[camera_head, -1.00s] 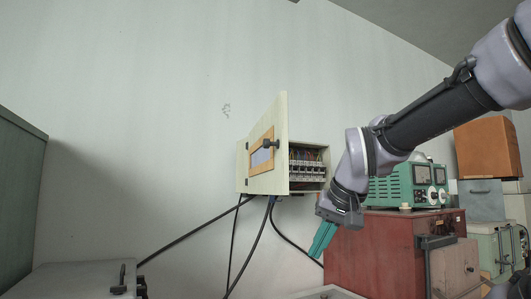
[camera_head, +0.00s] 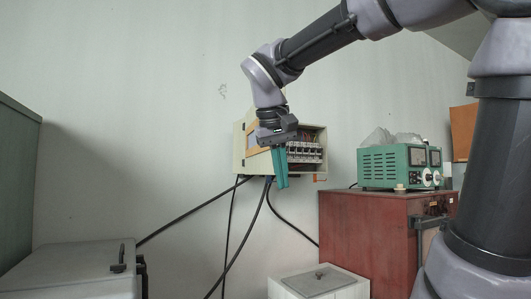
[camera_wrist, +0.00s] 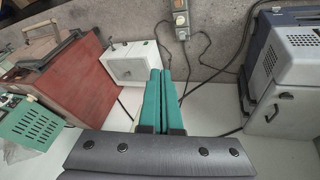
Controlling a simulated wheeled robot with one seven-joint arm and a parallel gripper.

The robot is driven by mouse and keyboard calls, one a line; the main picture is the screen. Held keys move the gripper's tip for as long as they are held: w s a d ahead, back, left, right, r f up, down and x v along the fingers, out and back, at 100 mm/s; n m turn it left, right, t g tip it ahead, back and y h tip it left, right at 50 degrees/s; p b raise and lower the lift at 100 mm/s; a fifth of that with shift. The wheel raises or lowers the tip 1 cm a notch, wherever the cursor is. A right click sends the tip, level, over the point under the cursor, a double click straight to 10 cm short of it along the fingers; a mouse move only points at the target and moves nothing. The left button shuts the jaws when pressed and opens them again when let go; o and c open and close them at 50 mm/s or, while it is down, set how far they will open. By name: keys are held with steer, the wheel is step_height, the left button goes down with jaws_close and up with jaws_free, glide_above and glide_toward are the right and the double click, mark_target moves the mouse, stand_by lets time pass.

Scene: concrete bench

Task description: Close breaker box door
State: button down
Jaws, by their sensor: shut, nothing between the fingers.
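The breaker box (camera_head: 309,134) is a cream box on the wall in the head view. Its front is open and shows rows of breakers and wires on the right. The door (camera_head: 257,159), cream with an orange-brown framed panel, is swung out on the left side and is partly hidden behind my arm. My gripper (camera_head: 282,185) has teal fingers, pointing down and shut, with nothing between them. It appears in front of the box, by the door's right edge; I cannot tell whether it touches the door. In the wrist view the fingers (camera_wrist: 163,100) lie side by side, and the box is not visible.
A red cabinet (camera_head: 365,235) with a green instrument (camera_head: 392,165) on top stands at right. A white box (camera_head: 318,284) sits low in the middle. A grey cabinet (camera_head: 75,272) is at lower left. Black cables (camera_head: 190,220) hang below the breaker box.

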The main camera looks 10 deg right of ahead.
steer(key=w+a+r+h, duration=0.3)
steer(key=a+r, duration=0.7)
steer(key=r, duration=0.3)
steer(key=w+d+f, duration=0.4)
steer(key=d+f, duration=0.3)
steer(key=d, duration=0.1)
steer(key=shift+d+f+m+t, duration=0.2)
steer(key=shift+f+m+t, duration=0.1)
steer(key=shift+f+t, duration=0.1)
steer(key=shift+d, duration=0.1)
